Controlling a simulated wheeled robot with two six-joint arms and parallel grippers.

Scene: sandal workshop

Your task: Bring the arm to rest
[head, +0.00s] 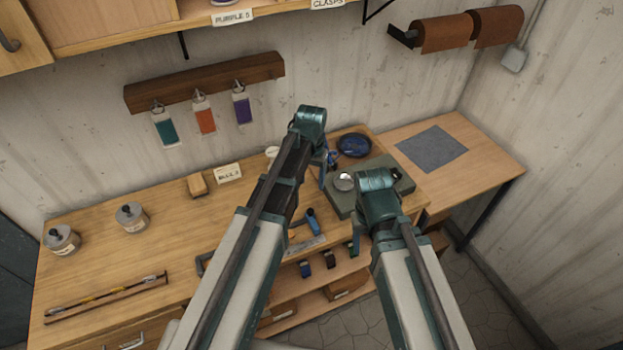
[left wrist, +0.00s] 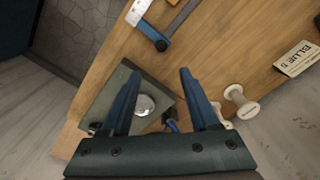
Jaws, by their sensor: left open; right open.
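My left arm reaches up the middle of the head view, its wrist bent at the top. My left gripper (head: 328,166) points down near the left edge of a grey-green slab (head: 402,186). In the left wrist view its two blue fingers (left wrist: 158,80) are spread, with nothing between them held. The slab (left wrist: 112,84) and a round silver disc (left wrist: 145,105) on it show beyond the fingers. My right arm is lower and to the right, with its wrist (head: 378,183) in front of the slab. My right gripper's fingers are mostly hidden by its own arm.
A blue dish (head: 353,145) sits behind the slab. A white spool (left wrist: 240,104) and a label card (left wrist: 297,59) stand near the left gripper. A blue-handled tool (head: 312,222) lies between the arms. Two lidded jars (head: 132,217) stand left. The left-centre bench is mostly clear.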

